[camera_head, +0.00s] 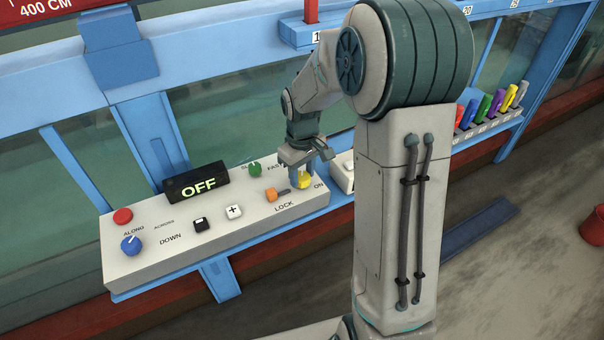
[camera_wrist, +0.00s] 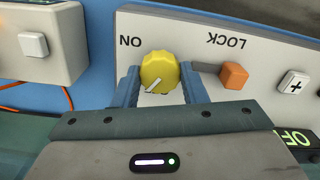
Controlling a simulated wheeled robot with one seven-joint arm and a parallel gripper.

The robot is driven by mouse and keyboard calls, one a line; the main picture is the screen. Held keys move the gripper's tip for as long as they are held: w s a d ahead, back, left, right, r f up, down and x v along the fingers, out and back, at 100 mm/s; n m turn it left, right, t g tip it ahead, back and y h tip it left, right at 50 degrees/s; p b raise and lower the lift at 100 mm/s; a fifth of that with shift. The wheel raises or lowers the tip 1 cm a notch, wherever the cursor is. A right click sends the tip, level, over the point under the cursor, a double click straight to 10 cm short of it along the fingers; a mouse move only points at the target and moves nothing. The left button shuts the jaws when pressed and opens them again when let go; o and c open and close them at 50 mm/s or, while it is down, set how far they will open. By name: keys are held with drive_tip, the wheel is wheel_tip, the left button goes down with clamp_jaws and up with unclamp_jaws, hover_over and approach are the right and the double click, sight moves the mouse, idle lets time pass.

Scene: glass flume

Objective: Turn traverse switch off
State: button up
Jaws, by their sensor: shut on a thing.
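The yellow knob (camera_wrist: 158,73) sits on the white control panel (camera_wrist: 194,32) beside the label ON. In the wrist view my gripper (camera_wrist: 160,85) has one blue finger on each side of the knob and is shut on it. A white pointer line shows on the knob, slanting toward the lower left in that view. In the head view the knob (camera_head: 305,183) is at the panel's right end, partly covered by my gripper (camera_head: 303,172). A display (camera_head: 197,184) on the panel reads OFF.
An orange lock lever (camera_wrist: 233,75) stands close beside the knob. A white plus button (camera_head: 234,212), black button (camera_head: 201,225), green knob (camera_head: 255,168), blue knob (camera_head: 131,245) and red button (camera_head: 122,216) are on the panel. A separate white switch box (camera_wrist: 43,45) is nearby.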

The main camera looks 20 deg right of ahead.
sight(301, 176)
drive_tip(key=n, duration=0.6)
drive_tip(key=shift+w+r, duration=0.1)
drive_tip(key=shift+w, duration=0.05)
idle(0.5)
drive_tip(key=o, duration=1)
drive_tip(key=shift+a, duration=0.1)
drive_tip(key=shift+c, duration=0.2)
drive_tip(key=shift+r, duration=0.2)
wheel_tip(301, 176, up, 13)
drive_tip(key=shift+r+b, duration=0.2)
drive_tip(key=shift+b, duration=0.2)
